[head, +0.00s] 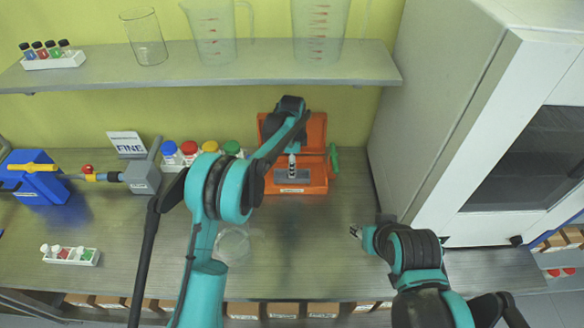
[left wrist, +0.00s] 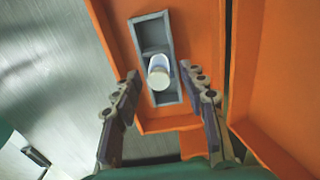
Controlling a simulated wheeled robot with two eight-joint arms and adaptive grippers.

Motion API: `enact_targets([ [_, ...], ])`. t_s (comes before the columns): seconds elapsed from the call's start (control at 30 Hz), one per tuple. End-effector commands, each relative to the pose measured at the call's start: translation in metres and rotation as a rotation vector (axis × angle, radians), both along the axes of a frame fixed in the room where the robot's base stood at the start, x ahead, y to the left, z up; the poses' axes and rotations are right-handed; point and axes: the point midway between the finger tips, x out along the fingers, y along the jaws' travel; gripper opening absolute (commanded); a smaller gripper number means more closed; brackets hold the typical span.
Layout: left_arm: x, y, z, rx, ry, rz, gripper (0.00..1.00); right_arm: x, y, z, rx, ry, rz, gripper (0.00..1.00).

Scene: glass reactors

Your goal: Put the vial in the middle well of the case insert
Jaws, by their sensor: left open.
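The orange case (head: 319,182) stands open on the bench with its grey insert (head: 292,190) inside. In the left wrist view, the insert (left wrist: 150,32) is a narrow grey strip of wells. The white-capped vial (left wrist: 159,72) stands nearly upright in its middle well, with a bare well above it in the picture. How deep it sits cannot be told. My left gripper (left wrist: 160,78) is open, its fingers on either side of the vial and apart from it. In the head view, the left gripper (head: 292,160) is over the case. My right gripper (head: 356,232) is low over the bench, its jaws unclear.
A white cabinet (head: 440,120) stands right of the case. Bottles with coloured caps (head: 188,150) and a blue box with a yellow handle (head: 35,180) are at left. A small vial rack (head: 70,256) lies front left. A shelf (head: 210,72) with glassware runs above.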

Motion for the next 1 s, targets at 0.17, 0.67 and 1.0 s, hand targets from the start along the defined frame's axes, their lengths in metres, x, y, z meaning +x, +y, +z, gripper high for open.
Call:
enact_targets([
  [0.17, 0.0, 0.0, 0.035, 0.0, 0.0, 0.0, 0.42, 0.0, 0.0, 0.007, 0.0, 0.0, 0.0, 0.4],
  [0.67, 0.0, 0.0, 0.063, 0.0, 0.0, 0.0, 0.42, 0.0, 0.0, 0.01, 0.0, 0.0, 0.0, 0.4],
  [1.0, 0.0, 0.0, 0.063, 0.0, 0.0, 0.0, 0.42, 0.0, 0.0, 0.01, 0.0, 0.0, 0.0, 0.4],
])
